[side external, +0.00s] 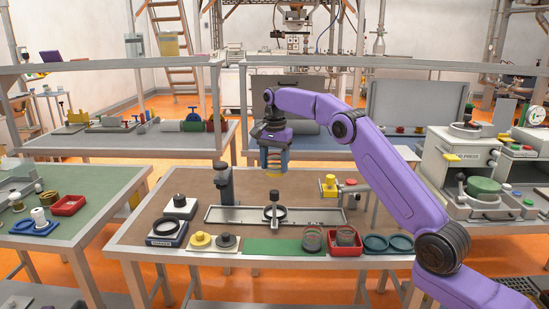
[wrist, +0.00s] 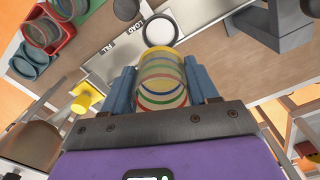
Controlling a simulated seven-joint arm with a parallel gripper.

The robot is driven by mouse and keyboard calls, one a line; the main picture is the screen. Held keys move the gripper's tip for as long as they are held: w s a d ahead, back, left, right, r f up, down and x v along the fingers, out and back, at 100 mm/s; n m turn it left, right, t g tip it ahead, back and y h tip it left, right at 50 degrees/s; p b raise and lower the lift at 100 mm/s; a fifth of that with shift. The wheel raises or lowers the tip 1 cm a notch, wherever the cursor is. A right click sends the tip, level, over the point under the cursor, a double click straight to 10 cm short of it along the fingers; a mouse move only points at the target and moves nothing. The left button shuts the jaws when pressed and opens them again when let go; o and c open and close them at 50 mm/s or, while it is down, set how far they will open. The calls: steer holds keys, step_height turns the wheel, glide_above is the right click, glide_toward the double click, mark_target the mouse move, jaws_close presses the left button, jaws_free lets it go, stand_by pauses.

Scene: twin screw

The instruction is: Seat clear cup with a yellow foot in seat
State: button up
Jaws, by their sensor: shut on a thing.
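My gripper (side external: 273,160) hangs above the middle of the brown-topped table. In the wrist view, its blue fingers (wrist: 163,82) are shut on a clear cup (wrist: 162,88) with green, red and blue bands and a yellow foot at the far end. The cup is held above the table, apart from the fixture below. In the wrist view, the round seat (wrist: 160,30) shows just past the cup's foot, beside the labels LOAD and FILL. The fingers partly hide the cup in the side view.
A dark post (side external: 224,185) stands at the rail's left, and a yellow-topped device (side external: 329,185) behind its right. Another clear cup (side external: 312,239) stands on the front green mat (side external: 270,247). A red tray (side external: 346,249) holds one more. Blue rings (side external: 376,244) lie right of it.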

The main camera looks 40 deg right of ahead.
steer(key=shift+f, duration=6.15)
steer(key=shift+f, duration=1.15)
steer(key=o, duration=1.3)
steer(key=shift+o, duration=0.2)
step_height(320, 180, up, 7)
